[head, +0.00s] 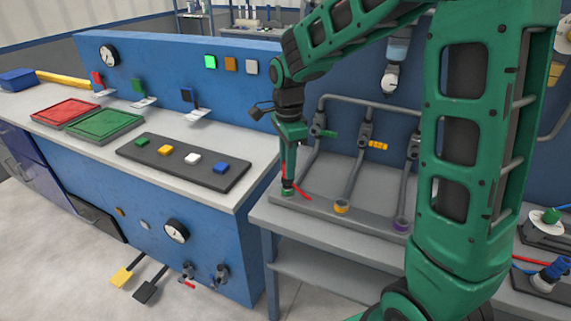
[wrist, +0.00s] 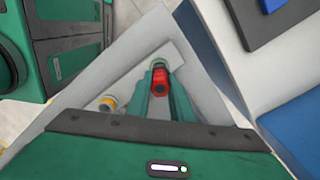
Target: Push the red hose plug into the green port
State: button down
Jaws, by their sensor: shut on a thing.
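My gripper (head: 286,174) points straight down over the left end of the pipe bench and is shut on the red hose plug. In the wrist view, the red plug (wrist: 160,82) sits between my two green fingertips (wrist: 160,88). The green port (head: 287,188) is at the bench's front left, directly below my fingers.
A yellow-ringed port (head: 341,207) and a purple-ringed port (head: 401,225) stand to the right on the same grey bench (head: 262,214). Grey pipes with valves (head: 366,132) rise behind. The blue console (head: 215,228) with its panel of coloured buttons stands close on the left.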

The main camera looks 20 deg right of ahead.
jog(key=shift+f, duration=0.7)
jog(key=c, duration=1.5)
grip_release()
